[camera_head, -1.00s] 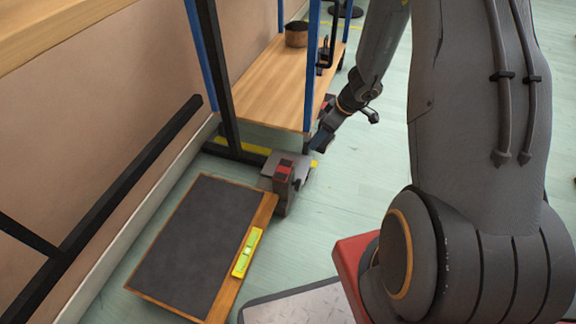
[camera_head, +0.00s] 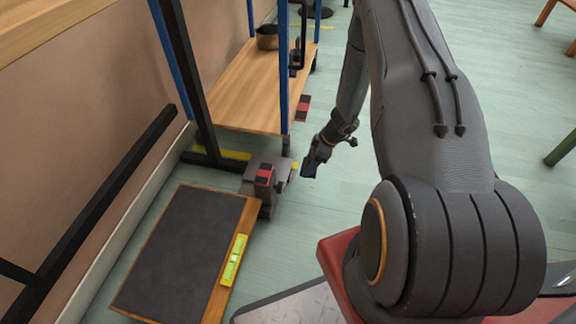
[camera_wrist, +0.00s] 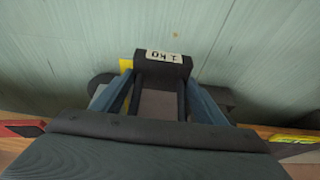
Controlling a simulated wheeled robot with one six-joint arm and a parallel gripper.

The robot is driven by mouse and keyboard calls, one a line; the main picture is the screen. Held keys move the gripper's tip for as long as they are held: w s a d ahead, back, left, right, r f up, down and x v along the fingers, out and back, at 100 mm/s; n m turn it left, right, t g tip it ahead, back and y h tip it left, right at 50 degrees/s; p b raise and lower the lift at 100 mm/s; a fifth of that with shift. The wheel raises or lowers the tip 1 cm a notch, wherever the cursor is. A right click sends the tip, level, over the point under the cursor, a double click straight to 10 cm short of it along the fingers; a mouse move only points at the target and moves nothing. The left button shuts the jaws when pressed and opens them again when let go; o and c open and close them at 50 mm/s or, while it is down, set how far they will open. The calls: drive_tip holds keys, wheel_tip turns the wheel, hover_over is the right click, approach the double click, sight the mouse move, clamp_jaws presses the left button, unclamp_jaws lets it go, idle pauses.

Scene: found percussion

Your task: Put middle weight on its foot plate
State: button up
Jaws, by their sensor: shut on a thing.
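My gripper (camera_head: 312,167) is low over the floor, just right of a grey foot plate (camera_head: 283,165) at the rack's base in the head view. In the wrist view its blue fingers (camera_wrist: 160,100) are shut on a black weight (camera_wrist: 182,70) with a white label that looks like an upside-down "1 KG". The head view does not show this weight clearly. A red-and-black block (camera_head: 263,176) stands on or beside the grey plate. Another red-and-black block (camera_head: 303,108) shows farther back, right of the cart. I cannot tell how far the held weight is above the surface.
A dark-topped wooden board (camera_head: 180,250) with a yellow-green level (camera_head: 234,260) lies at front left. A wooden cart shelf (camera_head: 245,90) with blue posts and a pot (camera_head: 267,38) stands behind. Black rack bars (camera_head: 110,185) run along the wall. Open floor (camera_head: 400,150) lies to the right.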

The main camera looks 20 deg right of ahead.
drive_tip(key=w+a+b, duration=0.1)
drive_tip(key=w+a, duration=0.2)
drive_tip(key=a, duration=0.1)
drive_tip(key=w+a+b, duration=0.2)
drive_tip(key=w+a, duration=0.1)
drive_tip(key=a, duration=0.2)
drive_tip(key=w+a+b, duration=0.1)
drive_tip(key=w+a, duration=0.2)
drive_tip(key=a, duration=0.1)
drive_tip(key=shift+a+b, duration=0.25)
drive_tip(key=shift+b, duration=0.15)
drive_tip(key=shift+d+b+x, duration=0.1)
drive_tip(key=shift+b+x, duration=0.55)
drive_tip(key=shift+x, duration=0.2)
drive_tip(key=shift+d+b+x, duration=0.15)
drive_tip(key=shift+b+x, duration=0.45)
drive_tip(key=shift+x, duration=0.25)
drive_tip(key=shift+s+f, duration=0.15)
drive_tip(key=shift+f, duration=0.05)
drive_tip(key=o, duration=1.9)
drive_tip(key=shift+f, duration=0.1)
drive_tip(key=shift+o, duration=0.2)
drive_tip(key=p+v, duration=0.5)
drive_tip(key=v, duration=0.7)
